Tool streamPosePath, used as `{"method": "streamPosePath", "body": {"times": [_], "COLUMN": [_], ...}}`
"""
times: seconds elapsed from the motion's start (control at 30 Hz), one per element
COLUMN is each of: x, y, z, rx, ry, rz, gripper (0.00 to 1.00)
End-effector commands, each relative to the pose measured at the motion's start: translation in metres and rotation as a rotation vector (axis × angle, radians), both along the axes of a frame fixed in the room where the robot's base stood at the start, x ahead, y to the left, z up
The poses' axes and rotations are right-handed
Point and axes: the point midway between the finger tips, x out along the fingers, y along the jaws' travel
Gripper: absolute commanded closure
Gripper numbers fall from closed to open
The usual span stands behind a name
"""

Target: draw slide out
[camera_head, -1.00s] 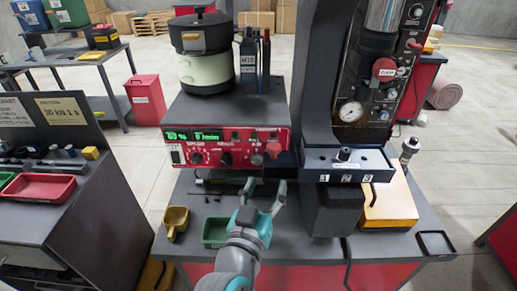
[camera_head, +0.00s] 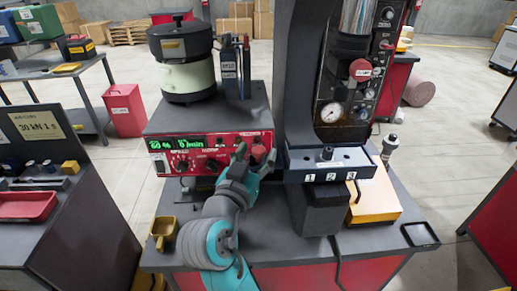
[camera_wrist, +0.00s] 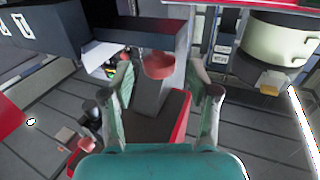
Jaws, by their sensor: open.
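My gripper (camera_head: 255,157) is raised in front of the right end of the red control panel (camera_head: 200,150) under the feeder bowl (camera_head: 183,60). Its jaws are open and empty. In the wrist view my gripper (camera_wrist: 166,82) has its two fingers spread to either side of a round red knob (camera_wrist: 160,65), which lies beyond the fingertips. I cannot tell whether the fingers touch it. In the head view a red knob (camera_head: 258,152) shows right by the fingertips. No part is clearly recognisable as the slide.
The dark press (camera_head: 305,75) stands close on the right, with a numbered block (camera_head: 328,165) at its front. A yellow scoop (camera_head: 163,232) lies at the bench's left. A small black tray (camera_head: 420,234) sits at the right corner. The floor at the right is partly clear.

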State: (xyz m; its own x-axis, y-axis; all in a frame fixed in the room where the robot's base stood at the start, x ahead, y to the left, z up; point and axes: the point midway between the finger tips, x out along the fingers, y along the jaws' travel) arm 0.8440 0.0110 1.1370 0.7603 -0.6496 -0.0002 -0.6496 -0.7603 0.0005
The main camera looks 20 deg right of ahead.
Motion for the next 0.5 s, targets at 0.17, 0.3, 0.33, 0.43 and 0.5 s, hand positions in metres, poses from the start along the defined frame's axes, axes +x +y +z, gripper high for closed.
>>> {"method": "streamPosePath", "body": {"times": [0.17,0.3,0.33,0.43,0.5], "x": [0.013,0.016,0.017,0.017,0.016], "y": [-0.011,-0.014,-0.014,-0.014,-0.014], "z": [0.000,0.000,0.000,0.000,0.000], "rx": [0.000,-0.001,-0.001,-0.001,0.000], "ry": [0.000,-0.001,-0.001,-0.001,0.000], "rz": [-0.001,0.000,0.000,0.000,0.000], "gripper": [0.40,0.40,0.40,0.40,0.40]}}
